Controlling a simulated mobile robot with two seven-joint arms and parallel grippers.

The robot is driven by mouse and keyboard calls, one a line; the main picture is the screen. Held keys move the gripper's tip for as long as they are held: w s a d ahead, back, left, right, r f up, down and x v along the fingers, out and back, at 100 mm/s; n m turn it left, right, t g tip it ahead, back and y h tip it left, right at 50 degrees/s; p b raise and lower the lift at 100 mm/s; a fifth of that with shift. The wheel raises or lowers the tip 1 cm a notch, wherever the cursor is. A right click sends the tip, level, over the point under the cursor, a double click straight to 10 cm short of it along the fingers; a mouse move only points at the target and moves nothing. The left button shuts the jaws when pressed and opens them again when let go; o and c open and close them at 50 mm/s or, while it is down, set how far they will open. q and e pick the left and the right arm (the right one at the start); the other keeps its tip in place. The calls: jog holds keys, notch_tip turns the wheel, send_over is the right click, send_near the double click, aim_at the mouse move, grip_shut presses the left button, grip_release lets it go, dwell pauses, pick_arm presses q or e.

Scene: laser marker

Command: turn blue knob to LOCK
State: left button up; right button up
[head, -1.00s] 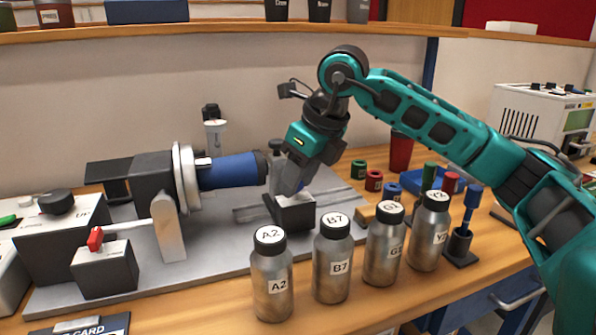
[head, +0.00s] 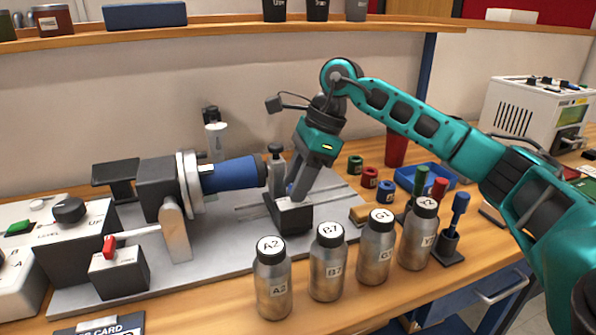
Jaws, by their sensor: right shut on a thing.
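My right gripper (head: 297,192) points down at the black tailstock block (head: 289,215) on the grey plate. It is shut at the block's top, where its fingers and the block hide the blue knob. I cannot read the knob's angle or any LOCK mark. The dark tailstock post (head: 276,170) stands just left of the fingers. A large blue cylinder (head: 230,174) sits in the chuck (head: 188,182) to the left, its right end close to the post. My left gripper is not in view.
Several steel bottles (head: 328,268) stand in a row in front of the plate. Coloured spools (head: 370,178) and a blue tray (head: 430,176) lie to the right. A box with a red switch (head: 109,245) is front left. A shelf (head: 220,27) runs along the back.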

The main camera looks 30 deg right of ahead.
jog(key=shift+n, duration=0.6)
jog(key=shift+g+p, duration=0.3)
jog(key=o, duration=1.1)
jog(key=shift+c, duration=0.2)
jog(key=p+v, duration=0.2)
jog(key=v, duration=1.1)
jog(key=shift+p, duration=0.3)
